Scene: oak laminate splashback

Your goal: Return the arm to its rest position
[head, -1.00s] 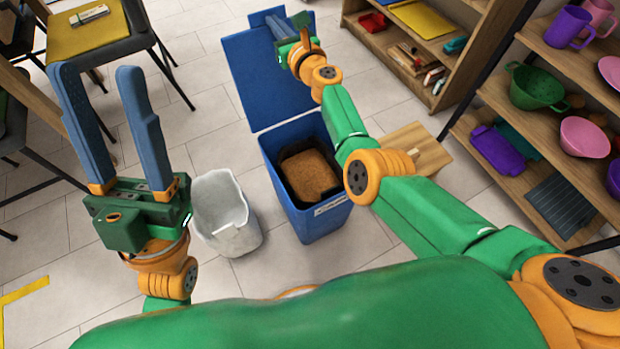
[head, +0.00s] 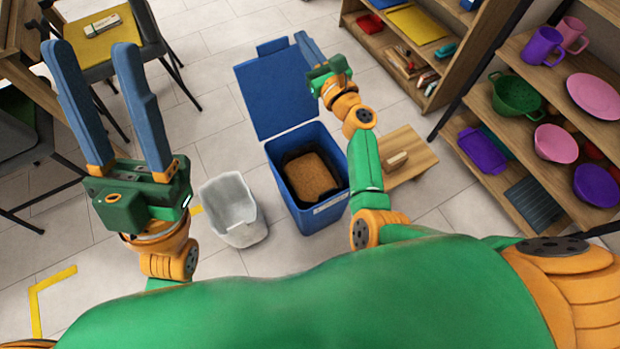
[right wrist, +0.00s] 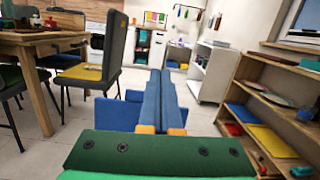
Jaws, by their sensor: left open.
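My right gripper (head: 304,40) is above the blue bin's raised lid in the head view, with its arm bent back toward my body. In the right wrist view its two blue fingers (right wrist: 161,75) lie side by side with no visible gap and nothing between them. My left gripper (head: 93,48) stands upright at the left of the head view, its long blue fingers wide apart and empty.
A blue bin (head: 330,213) with its lid (head: 280,92) open holds something brown. A white bin (head: 236,222) stands beside it. A wooden stool (head: 415,155) and shelves of dishes (head: 520,150) are right. Chairs (head: 130,30) and a table are left.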

